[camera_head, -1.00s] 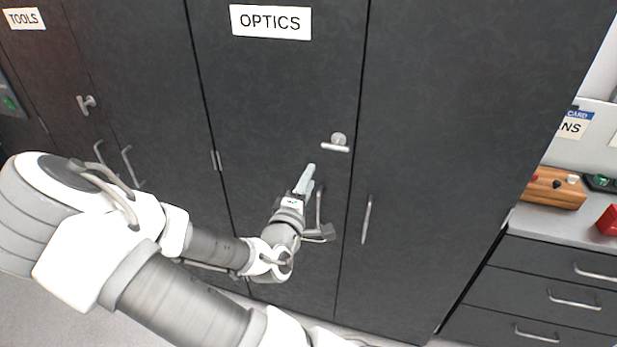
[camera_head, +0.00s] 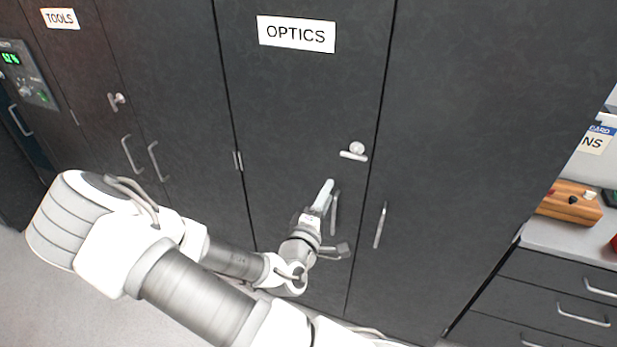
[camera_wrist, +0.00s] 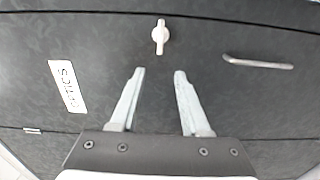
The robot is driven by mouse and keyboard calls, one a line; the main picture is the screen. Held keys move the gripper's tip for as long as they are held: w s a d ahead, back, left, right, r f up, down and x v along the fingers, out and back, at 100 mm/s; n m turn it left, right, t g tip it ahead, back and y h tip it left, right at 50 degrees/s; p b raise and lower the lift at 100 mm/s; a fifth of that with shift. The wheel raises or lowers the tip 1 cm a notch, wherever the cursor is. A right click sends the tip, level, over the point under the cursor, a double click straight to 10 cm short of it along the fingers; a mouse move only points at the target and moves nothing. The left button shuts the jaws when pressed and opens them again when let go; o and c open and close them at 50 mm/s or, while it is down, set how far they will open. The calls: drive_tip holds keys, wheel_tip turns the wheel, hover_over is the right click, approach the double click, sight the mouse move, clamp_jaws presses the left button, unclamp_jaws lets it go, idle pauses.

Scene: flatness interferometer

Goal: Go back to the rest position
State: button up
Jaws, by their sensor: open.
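My gripper (camera_head: 328,190) is in front of the dark cabinet door labelled OPTICS (camera_head: 296,33), below its T-shaped latch knob (camera_head: 354,151). In the wrist view my gripper (camera_wrist: 158,75) shows two pale fingers spread apart with nothing between them. The latch knob (camera_wrist: 160,37) lies beyond the fingertips, and the OPTICS label (camera_wrist: 67,86) is to the left, seen sideways. A bar handle (camera_wrist: 258,62) is to the right in the wrist view. In the head view the gripper partly overlaps the OPTICS door's bar handle (camera_head: 334,213). The doors in view look shut.
A cabinet labelled TOOLS (camera_head: 60,18) stands to the left, with a panel with a green display (camera_head: 22,72) beyond it. At right is a drawer unit (camera_head: 560,300) with a grey top holding a wooden block (camera_head: 570,203). Open floor (camera_head: 40,290) shows lower left.

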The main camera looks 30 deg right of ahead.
drive_tip(key=w+a+f+m+g+y+b, duration=0.1)
drive_tip(key=a+f+m+g+y+b, duration=0.1)
drive_tip(key=a+f+m+g+y, duration=0.5)
drive_tip(key=s+a+r+t+y+b, duration=0.2)
drive_tip(key=a+r+y, duration=0.55)
drive_tip(key=a, duration=0.35)
drive_tip(key=s+r+g+b, duration=0.1)
drive_tip(key=s+r+b, duration=0.1)
drive_tip(key=s+r, duration=1)
drive_tip(key=s, duration=0.4)
drive_tip(key=shift+d+m+h, duration=0.35)
drive_tip(key=shift+d+m, duration=0.05)
